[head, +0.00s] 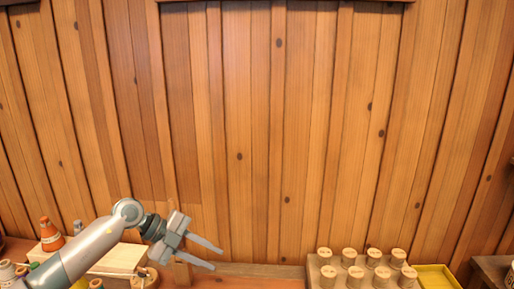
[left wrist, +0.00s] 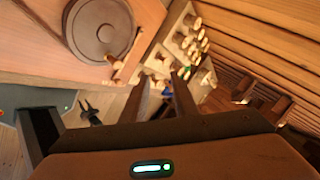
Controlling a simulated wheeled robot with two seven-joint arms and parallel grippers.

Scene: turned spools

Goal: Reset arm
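My left gripper (head: 218,256) reaches in from the lower left in the head view, in front of the plank wall. Its two fingers are spread apart, with nothing between them. In the left wrist view the gripper (left wrist: 166,88) also shows two separate fingers and no held object. My right gripper is in neither view. Wooden spools (head: 349,257) stand in rows on a block at the lower right, apart from the left gripper.
A yellow tray (head: 436,277) lies right of the spool block. A dark-edged box (head: 492,268) is at the right edge. The left wrist view shows a round grey disc (left wrist: 100,28), a rack with several spools (left wrist: 183,42) and a dark tool (left wrist: 90,113). The plank wall (head: 260,130) fills the back.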

